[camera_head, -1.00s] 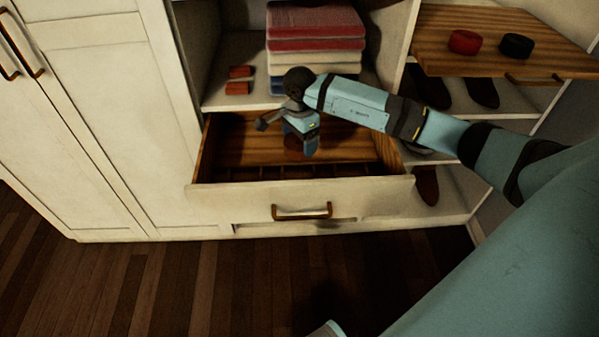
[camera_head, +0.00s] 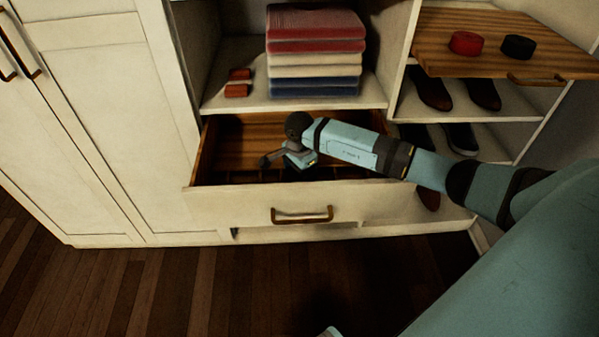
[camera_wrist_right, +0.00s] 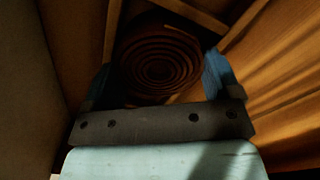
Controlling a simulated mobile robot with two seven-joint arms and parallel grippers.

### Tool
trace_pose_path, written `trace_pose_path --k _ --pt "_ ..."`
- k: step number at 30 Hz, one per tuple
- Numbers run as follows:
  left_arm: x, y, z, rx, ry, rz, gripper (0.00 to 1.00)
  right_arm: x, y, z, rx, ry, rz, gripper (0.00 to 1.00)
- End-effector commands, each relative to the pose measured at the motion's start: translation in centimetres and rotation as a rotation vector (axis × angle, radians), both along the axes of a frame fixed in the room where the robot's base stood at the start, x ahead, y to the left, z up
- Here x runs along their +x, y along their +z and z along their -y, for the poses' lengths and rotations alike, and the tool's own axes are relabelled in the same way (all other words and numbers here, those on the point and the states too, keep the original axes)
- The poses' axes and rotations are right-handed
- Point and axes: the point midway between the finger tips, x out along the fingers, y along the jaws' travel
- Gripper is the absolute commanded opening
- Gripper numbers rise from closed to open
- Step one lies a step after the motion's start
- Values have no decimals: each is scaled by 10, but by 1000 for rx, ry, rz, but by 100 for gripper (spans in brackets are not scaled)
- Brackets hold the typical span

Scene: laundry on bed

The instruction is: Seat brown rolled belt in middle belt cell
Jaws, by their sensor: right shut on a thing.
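The brown rolled belt (camera_wrist_right: 160,62) shows its spiral face in the right wrist view. It sits between the two blue fingertips of my right gripper (camera_wrist_right: 160,80), which is shut on it. In the head view my right gripper (camera_head: 299,160) is down inside the open drawer (camera_head: 245,207), near its front row of cells (camera_head: 240,177). The belt is hidden there behind the gripper. Wooden dividers (camera_wrist_right: 190,14) show just beyond the belt in the wrist view. I cannot tell whether the belt is inside the middle cell.
A pull-out wooden shelf (camera_head: 440,60) at the upper right holds a red roll (camera_head: 467,43) and a black roll (camera_head: 517,47). Folded cloths (camera_head: 315,50) and small red items (camera_head: 238,82) lie above the drawer. Shoes (camera_head: 430,92) stand on the right shelves.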

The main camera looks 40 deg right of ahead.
Motion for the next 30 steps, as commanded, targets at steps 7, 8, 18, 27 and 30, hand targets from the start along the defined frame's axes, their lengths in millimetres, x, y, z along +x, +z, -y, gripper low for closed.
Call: trace_pose_path --k 7,8,18,27,30 --pt "1 1 1 -3 -5 10 43 0 -3 0 -1 0 0 94" --pt "1 2 1 -2 -5 12 43 0 -2 0 -1 0 0 100" --pt "3 6 0 7 -8 10 43 0 6 0 0 0 2 100" --pt "-8 -7 -4 29 6 -61 43 1 67 1 -2 0 3 100" --pt "-8 -9 -4 32 6 -66 43 0 86 1 -2 1 3 100"
